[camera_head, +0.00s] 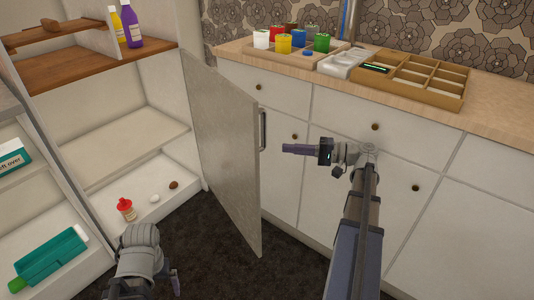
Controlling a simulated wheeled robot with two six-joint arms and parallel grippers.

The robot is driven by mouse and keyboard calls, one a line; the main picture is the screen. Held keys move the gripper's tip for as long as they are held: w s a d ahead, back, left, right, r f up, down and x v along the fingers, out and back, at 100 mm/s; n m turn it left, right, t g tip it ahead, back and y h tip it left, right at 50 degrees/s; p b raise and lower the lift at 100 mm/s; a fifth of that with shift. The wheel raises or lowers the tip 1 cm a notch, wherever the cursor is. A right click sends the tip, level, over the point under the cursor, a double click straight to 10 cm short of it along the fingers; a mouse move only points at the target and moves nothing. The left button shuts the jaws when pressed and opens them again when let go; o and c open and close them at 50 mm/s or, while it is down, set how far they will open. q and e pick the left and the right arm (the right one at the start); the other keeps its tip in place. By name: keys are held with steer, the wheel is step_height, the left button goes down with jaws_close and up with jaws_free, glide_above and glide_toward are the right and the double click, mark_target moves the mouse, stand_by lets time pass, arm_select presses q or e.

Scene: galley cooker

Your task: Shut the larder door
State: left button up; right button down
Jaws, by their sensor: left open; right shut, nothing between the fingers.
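The larder (125,130) is the white cupboard with shelves at the left. Its grey-white door (215,150) stands open, swung out toward the drawer units. A metal bar handle (263,130) is on the door near its free edge. My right gripper (286,149) is shut and empty, pointing left, its tips a little right of the handle in the picture; I cannot tell the depth gap. My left gripper (174,282) is low at the bottom, in front of the larder, left of the door's lower edge. It is open, with its fingers partly hidden by my own wrist.
The larder holds a purple bottle (131,27), a yellow bottle (116,26) and a red-capped jar (126,209). A teal bottle (50,258) lies on a shelf at left. The worktop (500,115) carries coloured pots and a divided wooden tray (415,80). Dark floor (215,255) lies below the door.

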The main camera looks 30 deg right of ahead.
mark_target(262, 144)
steer(key=x, duration=0.6)
steer(key=w+x, duration=0.1)
steer(key=x, duration=0.2)
steer(key=shift+d, duration=0.35)
steer(key=shift+a, duration=0.1)
